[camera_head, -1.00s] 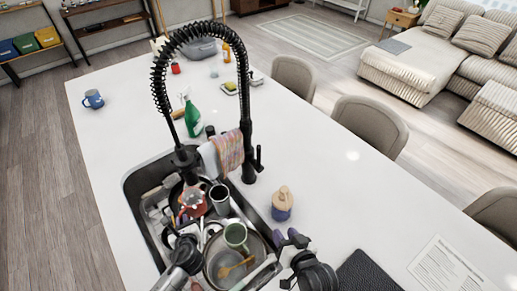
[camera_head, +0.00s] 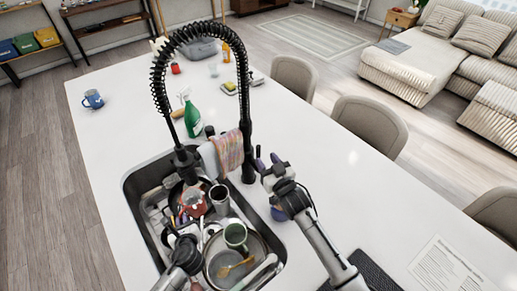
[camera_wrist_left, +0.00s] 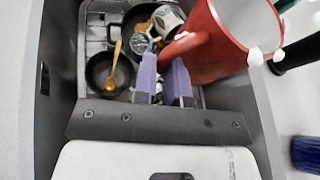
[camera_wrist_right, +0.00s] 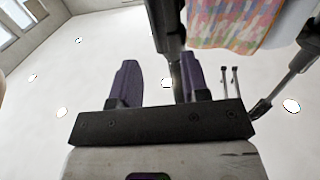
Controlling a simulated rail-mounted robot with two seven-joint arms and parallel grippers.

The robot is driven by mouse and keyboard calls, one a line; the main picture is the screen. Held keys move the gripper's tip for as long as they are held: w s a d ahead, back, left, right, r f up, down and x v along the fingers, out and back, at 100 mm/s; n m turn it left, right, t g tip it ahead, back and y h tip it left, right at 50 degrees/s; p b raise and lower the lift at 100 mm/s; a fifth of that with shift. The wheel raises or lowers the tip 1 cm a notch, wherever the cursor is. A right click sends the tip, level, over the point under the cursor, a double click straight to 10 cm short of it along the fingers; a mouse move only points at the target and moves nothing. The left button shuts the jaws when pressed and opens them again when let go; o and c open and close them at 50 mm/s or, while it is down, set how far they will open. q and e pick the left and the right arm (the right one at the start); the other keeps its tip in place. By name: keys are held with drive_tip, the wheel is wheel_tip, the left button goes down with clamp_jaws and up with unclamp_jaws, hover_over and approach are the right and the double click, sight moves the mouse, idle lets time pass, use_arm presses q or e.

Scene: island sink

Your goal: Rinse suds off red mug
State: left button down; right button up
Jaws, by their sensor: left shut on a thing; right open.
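The red mug (camera_head: 193,203) is over the left part of the sink. White foam blobs show on its rim side in the left wrist view, where the mug (camera_wrist_left: 228,45) fills the upper right. My left gripper (camera_wrist_left: 164,82) is shut on the mug's handle. The black faucet (camera_head: 246,115) stands at the sink's right edge, its coiled hose arching over the sink. My right gripper (camera_head: 268,166) is open and empty, close beside the faucet's lever (camera_head: 258,153). In the right wrist view, a black faucet part (camera_wrist_right: 168,30) shows beyond the fingers; I cannot tell whether they touch it.
A patterned cloth (camera_head: 229,152) hangs beside the faucet. A green spray bottle (camera_head: 192,118) stands behind.

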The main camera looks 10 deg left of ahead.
sight(259, 151)
drive_tip(key=shift+x, duration=3.1)
drive_tip(key=shift+c, duration=0.3)
clamp_jaws()
